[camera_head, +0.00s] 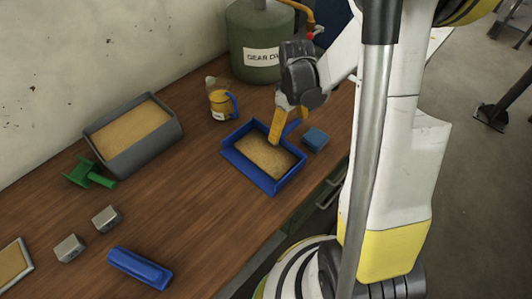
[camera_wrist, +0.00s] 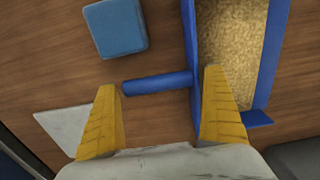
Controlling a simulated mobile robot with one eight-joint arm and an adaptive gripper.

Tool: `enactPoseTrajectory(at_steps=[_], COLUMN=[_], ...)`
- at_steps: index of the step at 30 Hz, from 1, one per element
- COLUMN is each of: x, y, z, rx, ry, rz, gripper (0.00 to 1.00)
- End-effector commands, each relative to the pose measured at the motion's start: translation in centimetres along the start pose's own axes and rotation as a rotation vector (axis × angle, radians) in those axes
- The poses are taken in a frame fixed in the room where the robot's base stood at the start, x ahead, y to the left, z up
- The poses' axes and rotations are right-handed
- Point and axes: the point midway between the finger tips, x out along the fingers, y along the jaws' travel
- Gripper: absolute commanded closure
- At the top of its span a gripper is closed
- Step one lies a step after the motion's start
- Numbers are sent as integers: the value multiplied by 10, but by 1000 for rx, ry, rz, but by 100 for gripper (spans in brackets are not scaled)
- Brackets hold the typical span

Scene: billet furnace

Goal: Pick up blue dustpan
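The blue dustpan (camera_head: 248,173) lies flat on the wooden bench and holds tan grains. Its wall shows at the right of the wrist view (camera_wrist: 274,55), and its round blue handle (camera_wrist: 157,83) extends left from it. My gripper (camera_wrist: 163,97) has two yellow fingers spread wide, with the handle crossing the gap between or just beyond their tips. A gap shows at the handle's left end; the right finger overlaps the pan's edge in view. In the head view my gripper (camera_head: 284,127) is pointing down at the pan's far edge and partly hides the handle.
A small blue block (camera_head: 315,138) lies close to the handle. A jug (camera_head: 221,104), a green drum (camera_head: 258,45) and a grey bin (camera_head: 135,158) stand behind. A green scoop (camera_head: 92,174), grey blocks (camera_head: 107,219) and a blue object (camera_head: 139,268) lie left. Bench between is clear.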

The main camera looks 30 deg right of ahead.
Motion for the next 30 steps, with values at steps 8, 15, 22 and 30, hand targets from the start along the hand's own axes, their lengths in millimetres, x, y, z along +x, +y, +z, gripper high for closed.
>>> enactPoseTrajectory(at_steps=[8, 15, 22, 30], x=[0, -1, -13, -56], y=[0, 0, 0, 5], z=[0, 0, 0, 20], rx=[0, 0, 0, 6], ry=[0, 0, 0, 0], rz=[0, 0, 0, 0], gripper=[54, 54, 54, 54])
